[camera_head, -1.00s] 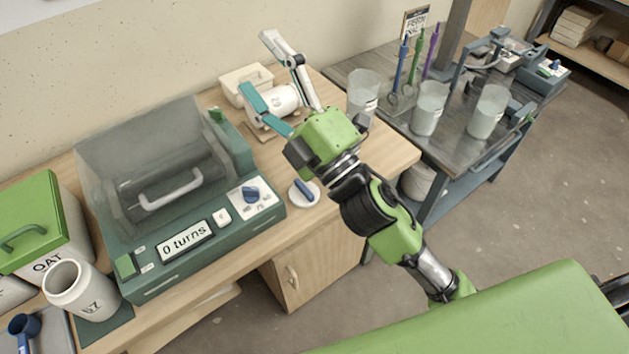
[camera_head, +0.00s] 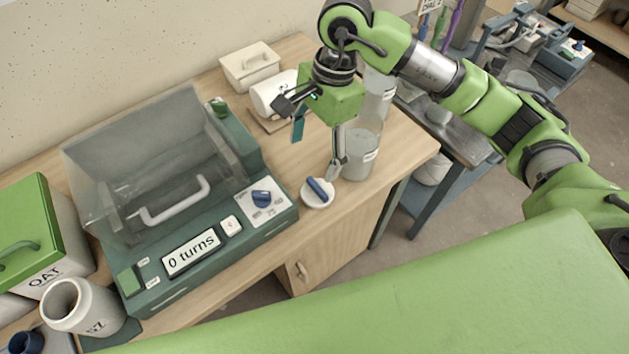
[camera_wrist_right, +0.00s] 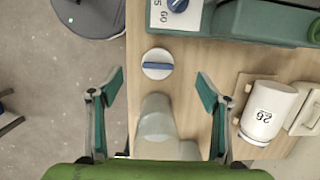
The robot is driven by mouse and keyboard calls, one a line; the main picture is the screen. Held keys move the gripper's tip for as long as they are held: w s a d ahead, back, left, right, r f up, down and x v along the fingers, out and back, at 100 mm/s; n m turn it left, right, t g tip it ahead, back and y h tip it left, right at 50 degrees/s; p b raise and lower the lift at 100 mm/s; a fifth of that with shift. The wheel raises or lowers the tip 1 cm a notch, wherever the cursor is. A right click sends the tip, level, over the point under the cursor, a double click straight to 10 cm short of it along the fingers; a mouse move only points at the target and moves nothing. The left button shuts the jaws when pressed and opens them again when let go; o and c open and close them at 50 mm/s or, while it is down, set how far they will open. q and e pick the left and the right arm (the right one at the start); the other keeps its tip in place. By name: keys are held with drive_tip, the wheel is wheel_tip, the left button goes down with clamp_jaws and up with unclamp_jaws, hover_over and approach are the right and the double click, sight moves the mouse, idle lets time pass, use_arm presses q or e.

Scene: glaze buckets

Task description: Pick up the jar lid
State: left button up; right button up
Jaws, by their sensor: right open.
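The jar lid (camera_head: 317,195) is a small white disc with a blue bar handle. It lies flat on the wooden table near its front edge, right of the green machine. It also shows in the right wrist view (camera_wrist_right: 157,73), handle facing up. My right gripper (camera_head: 318,148) is open and points down above the table, behind and above the lid. In the right wrist view its teal fingers (camera_wrist_right: 160,88) are wide apart, with the lid ahead between their lines and nothing held. My left gripper is not in view.
A translucent beaker (camera_head: 362,160) stands close to the lid and right finger; it also shows between the fingers in the wrist view (camera_wrist_right: 157,118). A white jar (camera_head: 268,98) lies on its side behind. The machine (camera_head: 150,292) reads "0 turns".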

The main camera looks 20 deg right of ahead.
drive_tip(key=d, duration=0.2)
drive_tip(key=p, duration=0.2)
hover_over(318, 187)
drive_tip(key=shift+h, duration=0.4)
wheel_tip(318, 187, down, 8)
drive_tip(key=shift+d+f, duration=0.1)
wheel_tip(318, 187, down, 4)
drive_tip(key=shift+f+p, duration=0.1)
drive_tip(key=shift+p, duration=0.6)
drive_tip(key=shift+f, duration=0.55)
drive_tip(key=c, duration=1.2)
